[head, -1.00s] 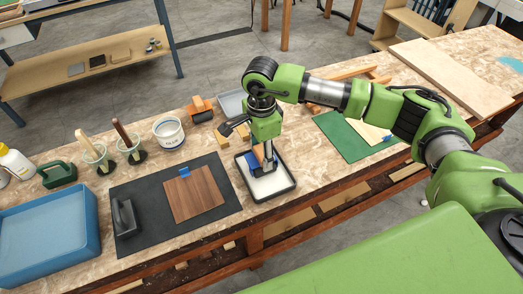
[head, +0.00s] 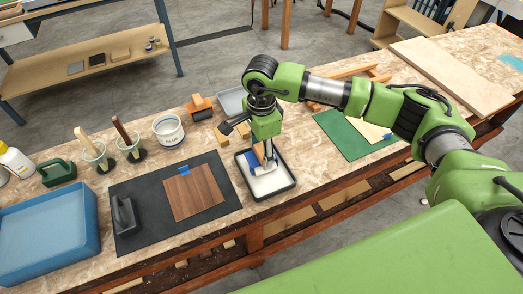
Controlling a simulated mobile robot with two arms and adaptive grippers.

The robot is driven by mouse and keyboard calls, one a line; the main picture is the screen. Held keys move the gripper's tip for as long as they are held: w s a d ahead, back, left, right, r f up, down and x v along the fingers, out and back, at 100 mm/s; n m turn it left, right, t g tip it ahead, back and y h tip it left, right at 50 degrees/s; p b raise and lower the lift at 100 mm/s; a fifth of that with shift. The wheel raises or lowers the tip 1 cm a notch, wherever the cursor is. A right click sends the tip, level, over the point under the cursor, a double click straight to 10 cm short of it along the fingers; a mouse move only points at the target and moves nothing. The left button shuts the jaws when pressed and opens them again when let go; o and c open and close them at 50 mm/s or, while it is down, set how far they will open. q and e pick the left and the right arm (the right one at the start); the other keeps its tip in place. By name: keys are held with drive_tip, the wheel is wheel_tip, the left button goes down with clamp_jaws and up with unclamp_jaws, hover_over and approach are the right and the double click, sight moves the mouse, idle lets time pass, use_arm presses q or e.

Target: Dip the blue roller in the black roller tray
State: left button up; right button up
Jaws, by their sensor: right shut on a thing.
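The black roller tray (head: 284,188) sits near the front edge of the bench and holds a white layer. The blue roller (head: 265,169) is inside the tray, against the white layer, partly hidden by my gripper. My right gripper (head: 264,153) points down over the tray and is shut on the roller's orange-brown handle. My left gripper is not in view.
Left of the tray is a dark mat (head: 147,218) with a brown wood panel (head: 194,194) and a black tool (head: 125,215). A white tub (head: 168,131), wooden blocks and a grey tray (head: 232,101) stand behind. A green sheet (head: 340,134) lies to the right.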

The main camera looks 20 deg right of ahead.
drive_tip(key=shift+r, duration=0.1)
drive_tip(key=shift+r+p, duration=1.25)
drive_tip(key=shift+r, duration=1.8)
